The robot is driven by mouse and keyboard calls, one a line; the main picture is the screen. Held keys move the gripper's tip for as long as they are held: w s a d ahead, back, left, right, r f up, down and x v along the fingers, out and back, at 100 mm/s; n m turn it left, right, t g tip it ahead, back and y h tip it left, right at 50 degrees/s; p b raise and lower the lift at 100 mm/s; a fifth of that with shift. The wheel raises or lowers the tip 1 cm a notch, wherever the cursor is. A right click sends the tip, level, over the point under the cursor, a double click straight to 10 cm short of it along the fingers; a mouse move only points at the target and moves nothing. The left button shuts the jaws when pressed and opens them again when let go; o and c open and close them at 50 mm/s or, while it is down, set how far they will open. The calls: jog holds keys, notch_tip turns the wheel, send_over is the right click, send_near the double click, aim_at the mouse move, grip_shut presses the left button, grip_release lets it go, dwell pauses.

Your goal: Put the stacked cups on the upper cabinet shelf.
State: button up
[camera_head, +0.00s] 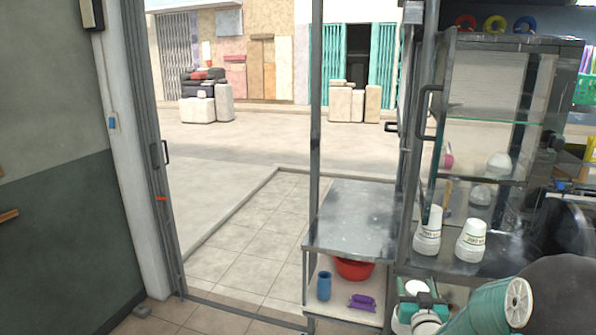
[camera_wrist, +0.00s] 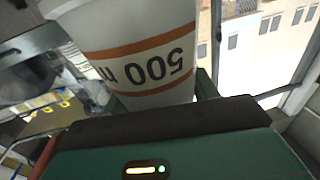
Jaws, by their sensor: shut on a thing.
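My gripper (camera_wrist: 158,98) is shut on a white cup (camera_wrist: 135,45) with orange bands and an upside-down "500" marking. The cup fills the upper middle of the wrist view; whether others are nested in it cannot be told. In the head view my gripper (camera_head: 422,303) is low at the right, below the cabinet's cup shelf, and mostly hides what it holds. The glass-sided cabinet (camera_head: 437,110) stands at the right. Its upper glass shelf (camera_head: 485,121) looks clear. Two white cup stacks, left (camera_head: 428,235) and right (camera_head: 471,241), stand upright on the lower surface.
A metal side table (camera_head: 355,222) stands left of the cabinet. Its lower shelf holds a red bowl (camera_head: 353,268), a blue cup (camera_head: 324,286) and a purple object (camera_head: 362,301). Colored rings (camera_head: 495,23) are on the cabinet top. The tiled floor (camera_head: 262,225) at the doorway is clear.

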jog(key=a+f+n+y, duration=0.1)
jog(key=a+f+y, duration=0.1)
jog(key=a+f, duration=1.2)
notch_tip(320, 180, down, 2)
jog(key=shift+a+n+y, duration=0.3)
jog(key=shift+a+n, duration=0.1)
